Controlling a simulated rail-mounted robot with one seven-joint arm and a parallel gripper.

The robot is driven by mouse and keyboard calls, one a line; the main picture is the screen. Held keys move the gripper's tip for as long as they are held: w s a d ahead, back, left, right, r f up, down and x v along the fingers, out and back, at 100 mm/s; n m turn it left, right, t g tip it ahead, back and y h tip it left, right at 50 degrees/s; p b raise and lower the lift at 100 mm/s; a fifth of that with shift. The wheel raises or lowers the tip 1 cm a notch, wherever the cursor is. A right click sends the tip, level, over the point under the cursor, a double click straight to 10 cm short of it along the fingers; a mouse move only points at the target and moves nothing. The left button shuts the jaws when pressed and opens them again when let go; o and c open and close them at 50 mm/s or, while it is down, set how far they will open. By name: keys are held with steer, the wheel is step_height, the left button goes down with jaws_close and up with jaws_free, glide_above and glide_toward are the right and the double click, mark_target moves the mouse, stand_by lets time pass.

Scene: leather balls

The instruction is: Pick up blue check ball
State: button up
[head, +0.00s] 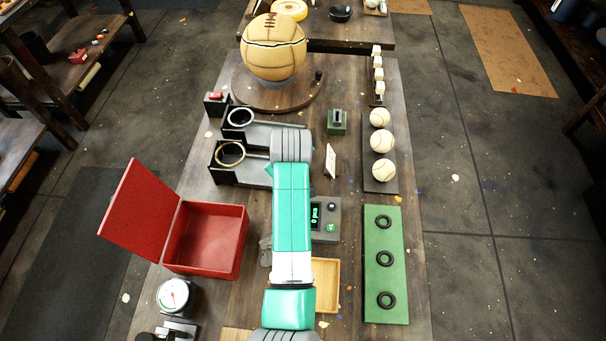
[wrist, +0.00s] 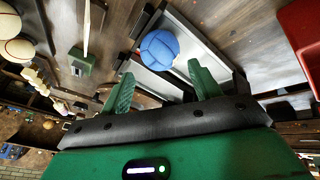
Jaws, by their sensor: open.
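The blue ball (wrist: 158,50), with panel seams, shows in the wrist view, resting on or just above a pale grey channel. My gripper (wrist: 161,77) is open, with green fingers on either side of the line to the ball. The ball appears beyond the fingertips, with nothing held between them. The exact gap cannot be told. In the head view my arm covers the middle of the bench, and neither the blue ball nor my fingers can be made out.
Two black stands with ring gauges (head: 230,153) lie left of my arm. An open red box (head: 208,240) is at lower left. White balls (head: 382,141) sit on a dark board at right, above a green board (head: 385,284) with black rings. A big tan ball (head: 273,47) stands behind.

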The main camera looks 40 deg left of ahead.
steer(key=b+x, duration=0.2)
steer(key=x, duration=0.5)
steer(key=shift+d+f+b, duration=0.1)
steer(key=shift+f+b, duration=0.05)
steer(key=shift+b, duration=0.25)
steer(key=c, duration=0.7)
steer(key=shift+r+p, duration=0.9)
steer(key=shift+r, duration=1.15)
steer(key=shift+c, duration=0.2)
steer(key=s+d+p, duration=0.2)
steer(key=s+d, duration=0.2)
steer(key=s, duration=0.3)
steer(key=s+d+r+p, duration=0.1)
steer(key=s+d+p, duration=0.1)
steer(key=s+d, duration=0.2)
steer(key=s, duration=0.2)
steer(key=shift+s+d, duration=0.25)
steer(key=shift+s, duration=0.15)
